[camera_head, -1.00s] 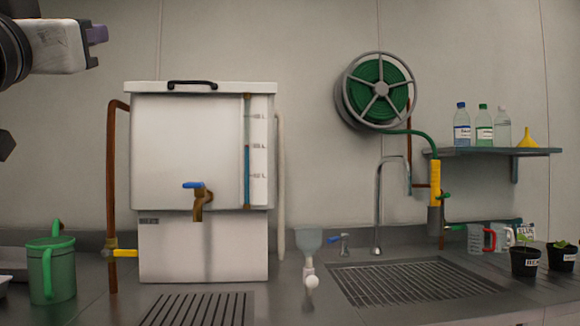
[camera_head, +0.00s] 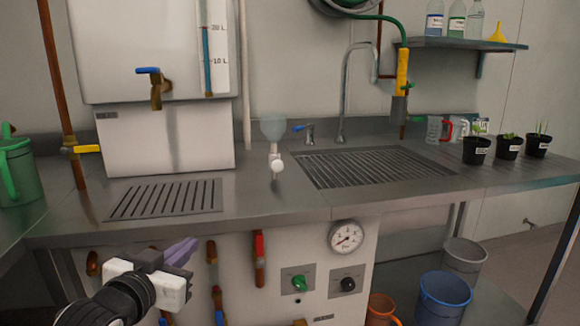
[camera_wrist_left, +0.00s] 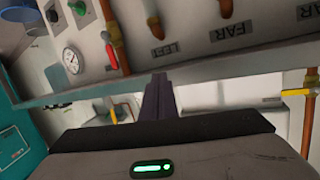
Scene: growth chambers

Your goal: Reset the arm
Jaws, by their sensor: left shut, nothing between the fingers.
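My left gripper (camera_head: 180,252) is at the lower left of the head view, in front of the cabinet face below the counter edge. Its purple fingers are together with nothing between them. The fingers also show in the left wrist view (camera_wrist_left: 158,98), shut and clear of the pipes and valves around them. My right gripper is not in view.
The counter (camera_head: 250,205) carries a white tank (camera_head: 165,140), a green watering can (camera_head: 18,172), a sink grate (camera_head: 375,167) and potted plants. The panel below has a red valve handle (camera_head: 259,258) and a gauge (camera_head: 346,237). A blue bucket (camera_head: 444,300) stands on the right.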

